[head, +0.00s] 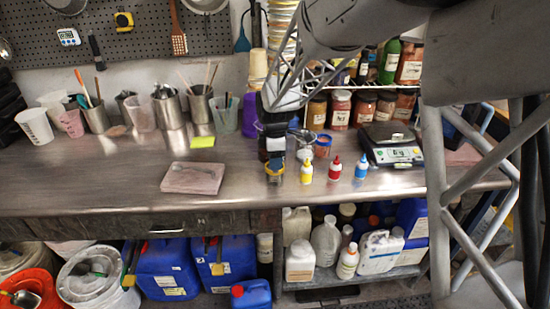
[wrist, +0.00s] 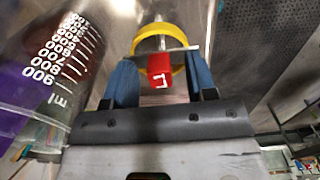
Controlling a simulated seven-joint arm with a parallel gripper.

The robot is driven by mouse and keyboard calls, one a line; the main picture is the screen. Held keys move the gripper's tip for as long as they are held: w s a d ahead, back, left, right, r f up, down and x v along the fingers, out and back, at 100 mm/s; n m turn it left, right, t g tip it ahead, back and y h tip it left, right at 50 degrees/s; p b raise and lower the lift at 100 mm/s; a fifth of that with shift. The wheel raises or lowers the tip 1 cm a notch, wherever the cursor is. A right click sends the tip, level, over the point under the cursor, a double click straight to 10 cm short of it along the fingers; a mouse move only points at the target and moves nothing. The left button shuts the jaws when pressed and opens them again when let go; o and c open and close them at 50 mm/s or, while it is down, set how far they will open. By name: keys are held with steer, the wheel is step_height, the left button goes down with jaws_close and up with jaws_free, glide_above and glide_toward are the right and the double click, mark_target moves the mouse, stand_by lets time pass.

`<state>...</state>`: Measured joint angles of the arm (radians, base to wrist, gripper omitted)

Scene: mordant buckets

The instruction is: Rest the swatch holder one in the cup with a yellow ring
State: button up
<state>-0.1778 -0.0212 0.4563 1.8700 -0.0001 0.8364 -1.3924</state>
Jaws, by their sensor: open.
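The swatch holder one, a red block with a white "1" (wrist: 159,71) and a thin metal bar and rod, shows in the wrist view. It lies between the blue fingers of my gripper (wrist: 160,68), which stand apart on either side of it. The cup's yellow ring (wrist: 165,29) is just beyond the block, and the metal bar crosses the ring's opening. I cannot tell how deep the rod sits. In the head view my gripper (head: 274,157) is right over the yellow-ringed cup (head: 274,170) and hides the holder and much of the cup.
Small yellow (head: 306,172), red (head: 335,170) and blue (head: 361,168) bottles stand right of the cup. A scale (head: 392,147) is farther right. A pinkish slab (head: 193,178) lies to the left. A graduated beaker (wrist: 70,60) is close in the wrist view.

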steer(key=shift+r, duration=0.1)
steer(key=shift+r, duration=3.85)
steer(key=shift+s+d+r, duration=0.1)
steer(key=shift+s+r, duration=0.05)
steer(key=shift+s, duration=0.05)
steer(key=s+d+r+m+t, duration=0.1)
steer(key=s+d+m, duration=0.3)
steer(key=s, duration=0.8)
steer(key=s+d+r+m, duration=0.3)
steer(key=s+m, duration=0.5)
steer(key=s, duration=0.4)
steer(key=s+d+r+m+t, duration=0.1)
steer(key=s+d+r+m, duration=0.2)
steer(key=s, duration=0.9)
steer(key=shift+s+d+m+t, duration=0.3)
steer(key=shift+d+m, duration=0.75)
steer(key=shift+m, duration=0.55)
